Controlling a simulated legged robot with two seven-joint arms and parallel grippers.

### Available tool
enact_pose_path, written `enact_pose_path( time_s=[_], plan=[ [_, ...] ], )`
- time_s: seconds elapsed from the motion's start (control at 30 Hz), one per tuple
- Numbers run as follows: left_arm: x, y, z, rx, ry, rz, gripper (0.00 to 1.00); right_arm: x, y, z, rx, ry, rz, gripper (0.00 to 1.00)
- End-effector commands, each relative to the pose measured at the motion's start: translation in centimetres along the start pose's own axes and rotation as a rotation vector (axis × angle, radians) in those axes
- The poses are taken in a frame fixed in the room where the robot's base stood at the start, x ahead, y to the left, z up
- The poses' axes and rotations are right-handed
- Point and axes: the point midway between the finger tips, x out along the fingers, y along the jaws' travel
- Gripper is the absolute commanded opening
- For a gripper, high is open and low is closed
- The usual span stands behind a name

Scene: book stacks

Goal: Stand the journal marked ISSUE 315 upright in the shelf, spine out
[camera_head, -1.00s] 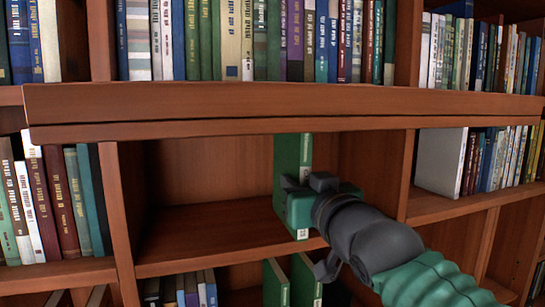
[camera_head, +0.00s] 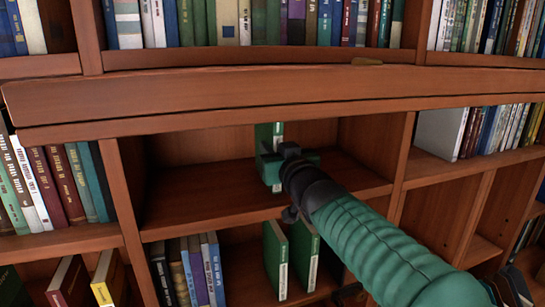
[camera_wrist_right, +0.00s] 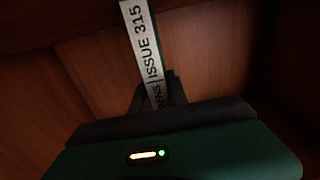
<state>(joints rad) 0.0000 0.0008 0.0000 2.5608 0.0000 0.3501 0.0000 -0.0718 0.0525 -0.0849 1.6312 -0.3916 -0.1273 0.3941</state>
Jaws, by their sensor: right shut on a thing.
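The green journal (camera_head: 264,136) stands upright inside the middle shelf compartment, its white-labelled spine facing out. The spine label (camera_wrist_right: 145,45) reads ISSUE 315 in the right wrist view. My right gripper (camera_head: 272,163) is shut on the journal around its lower to middle part, hiding some of the spine. The shelf board (camera_head: 190,205) of this compartment is otherwise bare. Whether the journal's bottom edge touches the board is hard to tell. My left gripper is not in view.
Two more green journals (camera_head: 275,258) stand in the compartment below, beside several darker books (camera_head: 188,270). Leaning books (camera_head: 60,185) fill the left compartment. A thick wooden ledge (camera_head: 230,100) runs across above the compartment. Bare room lies on both sides of the held journal.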

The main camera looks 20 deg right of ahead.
Motion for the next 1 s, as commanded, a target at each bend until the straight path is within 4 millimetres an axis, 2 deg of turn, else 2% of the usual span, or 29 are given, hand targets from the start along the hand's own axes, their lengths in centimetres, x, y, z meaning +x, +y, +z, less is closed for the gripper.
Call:
enact_pose_path(
  time_s=[0.3, 0.33, 0.47, 0.8, 0.87, 1.0],
  plan=[
    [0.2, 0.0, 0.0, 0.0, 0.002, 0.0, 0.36, 0.2, 0.0, 0.4, 0.0, -0.001, 0.001, 0.0],
    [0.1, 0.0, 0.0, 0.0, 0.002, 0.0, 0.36, 0.2, 0.1, 0.5, 0.0, -0.005, 0.001, 0.24],
    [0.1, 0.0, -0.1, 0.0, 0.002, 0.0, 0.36, 0.2, 0.1, 0.4, 0.0, -0.005, 0.001, 0.41],
    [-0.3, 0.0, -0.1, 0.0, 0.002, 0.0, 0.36, 0.1, 0.1, -0.1, 0.0, -0.004, 0.001, 0.42],
    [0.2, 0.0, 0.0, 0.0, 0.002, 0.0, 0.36, -0.5, 0.1, 0.2, 0.0, -0.002, 0.002, 0.42],
    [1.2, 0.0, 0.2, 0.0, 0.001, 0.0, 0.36, -3.5, 0.0, 0.3, -0.001, -0.001, 0.001, 0.42]
  ],
)
